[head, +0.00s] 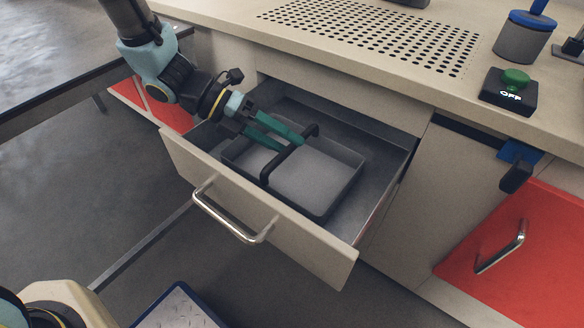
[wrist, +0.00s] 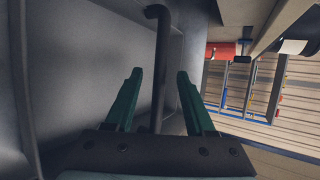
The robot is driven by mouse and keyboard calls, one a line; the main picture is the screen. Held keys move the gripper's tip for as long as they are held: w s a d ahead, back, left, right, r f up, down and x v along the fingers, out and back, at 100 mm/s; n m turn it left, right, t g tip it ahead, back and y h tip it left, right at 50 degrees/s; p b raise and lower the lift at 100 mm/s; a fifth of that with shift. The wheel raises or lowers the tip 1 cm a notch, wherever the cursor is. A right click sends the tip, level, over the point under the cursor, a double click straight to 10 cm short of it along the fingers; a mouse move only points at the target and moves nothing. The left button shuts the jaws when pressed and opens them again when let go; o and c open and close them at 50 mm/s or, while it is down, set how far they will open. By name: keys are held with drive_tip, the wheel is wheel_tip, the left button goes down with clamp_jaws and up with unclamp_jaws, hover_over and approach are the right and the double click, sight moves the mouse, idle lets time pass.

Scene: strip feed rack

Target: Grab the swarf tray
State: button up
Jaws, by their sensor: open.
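The swarf tray (head: 315,182) is a dark, shallow, rectangular tray with a black bar handle (head: 290,152) across its top. It lies inside the open drawer (head: 222,193). My gripper (head: 286,140), with green fingers, reaches into the drawer from the upper left, with its fingertips at the handle. In the wrist view the two fingers (wrist: 158,92) stand apart, and the dark handle (wrist: 158,65) runs between them. Whether either finger touches the handle cannot be told.
The drawer front has a metal pull (head: 232,215). Above is the worktop with a perforated plate (head: 375,30), a green button box marked OFF (head: 510,88) and a grey pot with a blue lid (head: 524,38). A red cabinet door (head: 520,245) is at the right.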

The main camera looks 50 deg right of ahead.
drive_tip(key=shift+x, duration=1.15)
clamp_jaws()
idle(0.5)
